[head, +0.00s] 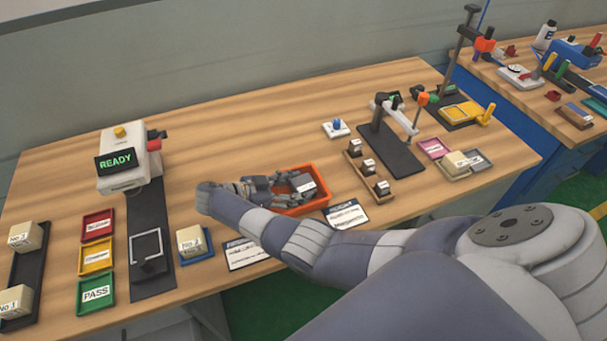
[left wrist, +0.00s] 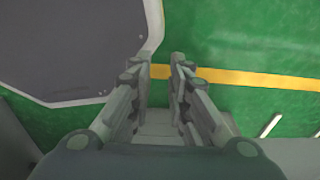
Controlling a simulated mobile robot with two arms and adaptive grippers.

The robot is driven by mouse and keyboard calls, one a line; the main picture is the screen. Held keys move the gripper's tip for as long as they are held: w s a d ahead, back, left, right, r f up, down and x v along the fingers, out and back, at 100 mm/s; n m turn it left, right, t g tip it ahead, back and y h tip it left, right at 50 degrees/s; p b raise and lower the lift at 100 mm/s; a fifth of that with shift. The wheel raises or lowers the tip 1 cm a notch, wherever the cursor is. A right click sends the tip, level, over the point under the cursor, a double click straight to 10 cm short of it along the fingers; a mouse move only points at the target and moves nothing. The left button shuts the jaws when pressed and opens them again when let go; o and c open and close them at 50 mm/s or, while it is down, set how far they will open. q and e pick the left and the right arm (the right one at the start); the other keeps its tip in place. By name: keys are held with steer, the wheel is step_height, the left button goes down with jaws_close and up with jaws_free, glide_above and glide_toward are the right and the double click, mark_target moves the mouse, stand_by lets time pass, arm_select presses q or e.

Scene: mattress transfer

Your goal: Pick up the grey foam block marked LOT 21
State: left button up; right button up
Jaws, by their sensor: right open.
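A grey block with a white label (head: 306,186) lies in the orange bin (head: 317,203) in the middle of the table; the label is too small to read as LOT 21. My right gripper (head: 283,186) is open at the left side of the bin, its fingers pointing right toward the block. Grey fingers and grey block overlap there, so I cannot tell whether they touch. My left gripper (left wrist: 158,75) shows only in the left wrist view, with a gap between its fingers and nothing in it, above the floor.
Printed cards (head: 346,216) lie before the bin. A READY machine (head: 128,150), red, yellow and green PASS (head: 97,293) trays and tan blocks stand left. A black fixture (head: 391,150) and more blocks stand right. Green floor (left wrist: 245,100) and a dark panel (left wrist: 70,45) show below my left gripper.

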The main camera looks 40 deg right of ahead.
steer(key=shift+c, duration=0.3)
steer(key=shift+a, duration=0.1)
steer(key=c, duration=0.5)
steer(key=shift+c, duration=0.2)
steer(key=shift+r, duration=0.1)
